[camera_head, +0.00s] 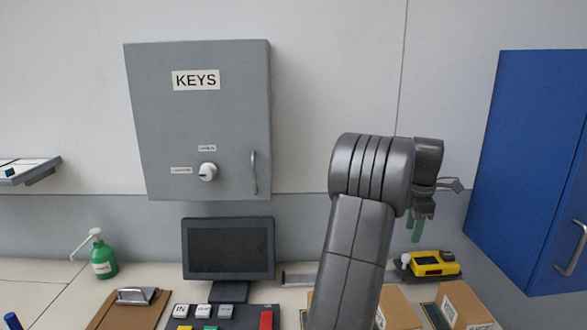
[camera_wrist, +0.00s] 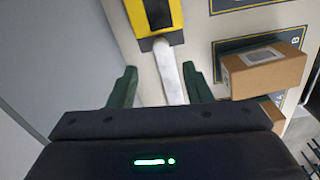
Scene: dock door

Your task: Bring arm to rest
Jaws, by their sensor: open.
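My gripper (camera_head: 416,228) hangs from the end of my raised arm, right of centre in the head view, above the bench and pointing down. In the wrist view its two green fingers (camera_wrist: 160,88) are spread apart. A white strip from the yellow and black device (camera_wrist: 160,15) shows between and beyond the fingers. Nothing is clearly gripped. In the head view the yellow device (camera_head: 432,263) lies on the bench below and right of the fingers. My arm hides part of the bench and wall behind it.
A grey KEYS cabinet (camera_head: 200,120) hangs left of my arm. A blue cabinet (camera_head: 525,160) stands at the right. A monitor (camera_head: 228,248), a green pump bottle (camera_head: 103,260), a clipboard (camera_head: 125,312), a button panel (camera_head: 222,316) and cardboard boxes (camera_head: 463,304) are on the bench.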

